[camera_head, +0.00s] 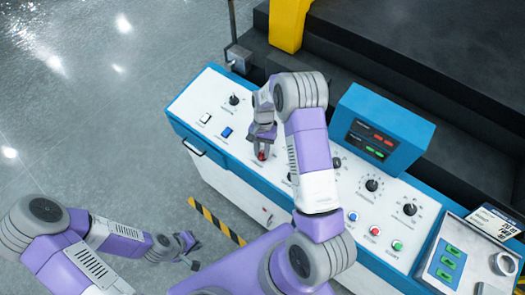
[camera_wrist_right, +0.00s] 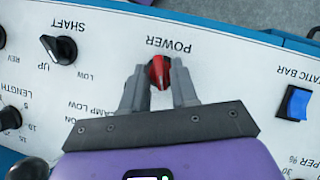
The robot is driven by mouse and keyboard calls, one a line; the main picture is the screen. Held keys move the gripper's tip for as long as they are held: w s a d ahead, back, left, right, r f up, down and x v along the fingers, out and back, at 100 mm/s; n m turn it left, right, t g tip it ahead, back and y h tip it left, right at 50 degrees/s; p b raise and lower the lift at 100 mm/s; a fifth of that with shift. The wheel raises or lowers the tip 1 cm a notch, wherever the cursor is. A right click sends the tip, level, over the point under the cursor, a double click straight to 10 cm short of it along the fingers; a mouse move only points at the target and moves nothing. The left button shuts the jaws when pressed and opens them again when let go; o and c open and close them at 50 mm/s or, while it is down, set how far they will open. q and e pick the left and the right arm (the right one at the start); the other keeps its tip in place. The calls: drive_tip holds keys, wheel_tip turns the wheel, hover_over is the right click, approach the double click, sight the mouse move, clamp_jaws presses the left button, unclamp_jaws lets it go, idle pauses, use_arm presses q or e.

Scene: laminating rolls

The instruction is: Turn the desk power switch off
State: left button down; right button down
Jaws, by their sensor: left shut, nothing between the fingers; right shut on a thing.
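The power switch is a red knob (camera_wrist_right: 159,73) on the white panel of the desk, with the label POWER beside it, upside down in the right wrist view. In the head view the red knob (camera_head: 262,156) shows just below my right gripper (camera_head: 262,148). In the right wrist view my right gripper (camera_wrist_right: 160,82) has its two fingers on either side of the knob, shut on it. My left gripper (camera_head: 193,252) is shut and empty, low at the left over the floor, away from the desk.
A blue rocker switch (camera_wrist_right: 293,102) labelled STATIC BAR and a black SHAFT knob (camera_wrist_right: 61,50) flank the power knob. A blue display box (camera_head: 378,130) stands on the desk. Several knobs and coloured buttons lie further right. Grey floor (camera_head: 80,110) is open at left.

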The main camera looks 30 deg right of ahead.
drive_tip(key=shift+a+n+g+h+b, duration=0.1)
drive_tip(key=shift+n+g+h+b, duration=0.3)
drive_tip(key=shift+n, duration=0.7)
drive_tip(key=shift+a+n+g+h+b, duration=0.1)
drive_tip(key=shift+n+g+h+b, duration=0.3)
drive_tip(key=shift+n, duration=0.7)
drive_tip(key=c, duration=1.2)
unclamp_jaws()
drive_tip(key=v, duration=0.7)
drive_tip(key=shift+a+r, duration=0.15)
drive_tip(key=shift+r, duration=0.15)
